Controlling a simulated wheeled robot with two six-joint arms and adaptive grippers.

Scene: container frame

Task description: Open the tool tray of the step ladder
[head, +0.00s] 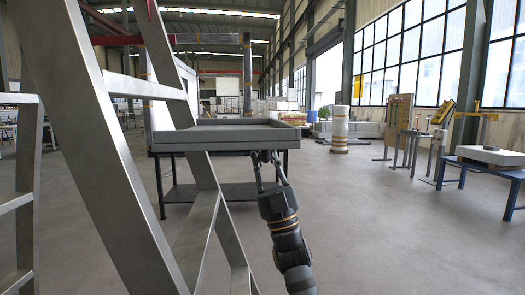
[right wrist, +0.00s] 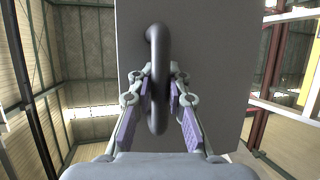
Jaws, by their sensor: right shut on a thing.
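The metal step ladder (head: 100,140) stands close on the left in the head view, its rails slanting. Its grey tool tray (head: 225,134) has a low rim and lies about level, extending to the right of the ladder rail. My right gripper (head: 265,158) reaches up from below to the tray's right part. In the right wrist view, my right gripper (right wrist: 159,97) is shut on a dark curved handle (right wrist: 157,50) fixed to the tray's flat grey face (right wrist: 215,60). The handle is hidden in the head view. My left gripper is not in view.
A dark table (head: 183,192) with a lower shelf stands behind the tray. A blue table (head: 487,172) with a white slab is at the far right. A wrapped white column (head: 340,130) stands farther back. The floor (head: 400,235) on the right is clear.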

